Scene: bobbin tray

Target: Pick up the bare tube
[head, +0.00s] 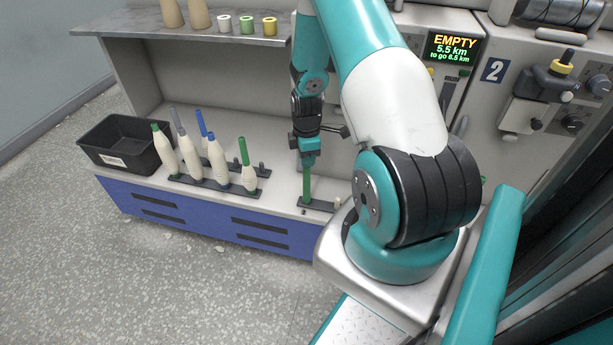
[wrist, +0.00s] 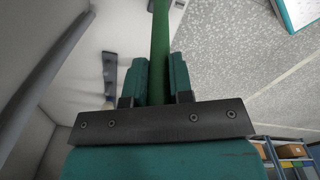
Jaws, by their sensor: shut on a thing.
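The bare tube (head: 307,186) is a thin green tube with no yarn on it. It stands upright above a dark peg strip (head: 318,205) on the bench, right of the wound bobbins. I cannot tell whether its lower end still sits on a peg. My gripper (head: 308,160) points down and is shut on its upper part. In the wrist view the green tube (wrist: 160,40) runs between the two teal fingers (wrist: 161,80) of my gripper. The tube's top is hidden by the gripper.
Several wound bobbins with green, grey and blue tube tips stand on a dark peg rack (head: 215,184) to the left. A black bin (head: 122,146) sits at the bench's left end. A shelf (head: 130,22) with cones and small spools is above. A machine with a display (head: 453,48) stands right.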

